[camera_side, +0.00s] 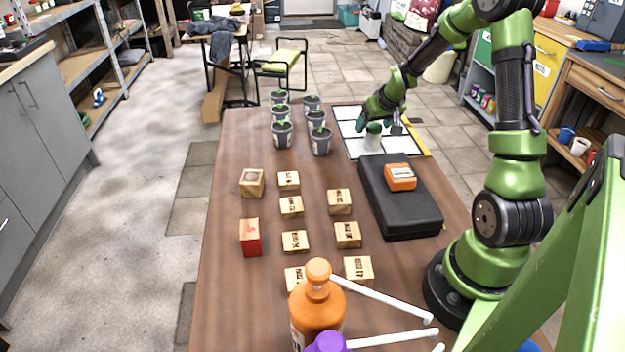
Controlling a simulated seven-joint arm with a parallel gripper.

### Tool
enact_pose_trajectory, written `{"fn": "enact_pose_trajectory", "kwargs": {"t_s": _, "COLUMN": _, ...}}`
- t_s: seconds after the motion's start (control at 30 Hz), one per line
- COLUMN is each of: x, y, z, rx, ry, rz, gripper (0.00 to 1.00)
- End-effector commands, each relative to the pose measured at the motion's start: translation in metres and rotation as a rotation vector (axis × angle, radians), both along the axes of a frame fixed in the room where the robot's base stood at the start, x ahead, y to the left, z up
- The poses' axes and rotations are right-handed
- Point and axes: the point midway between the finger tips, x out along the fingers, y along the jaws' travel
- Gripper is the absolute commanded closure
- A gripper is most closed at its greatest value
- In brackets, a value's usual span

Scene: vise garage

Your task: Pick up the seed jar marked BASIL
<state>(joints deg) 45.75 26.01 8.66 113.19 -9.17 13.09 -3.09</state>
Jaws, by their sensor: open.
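No other jar of this kind shows clearly.
Several dark pots with green sprouts (282,135) stand left of the panel. A black case (410,212) carries an orange device (400,177). Several marked wooden blocks (339,201) and a red block (250,237) lie mid-table. An orange bottle (318,312) stands in front. The table's left side is bare.

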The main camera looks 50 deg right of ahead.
Motion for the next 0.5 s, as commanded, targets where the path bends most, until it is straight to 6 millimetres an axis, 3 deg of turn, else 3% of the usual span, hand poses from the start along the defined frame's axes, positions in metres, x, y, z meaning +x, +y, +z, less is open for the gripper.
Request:
{"fn": "enact_pose_trajectory", "kwargs": {"t_s": 0.23, "x": 0.010, "y": -0.013, "z": -0.033, "rx": 0.002, "ry": 0.002, "rz": -0.002, "gripper": 0.22}}
{"fn": "enact_pose_trajectory", "kwargs": {"t_s": 0.5, "x": 0.013, "y": -0.015, "z": -0.038, "rx": 0.000, "ry": 0.000, "rz": -0.001, "gripper": 0.22}}
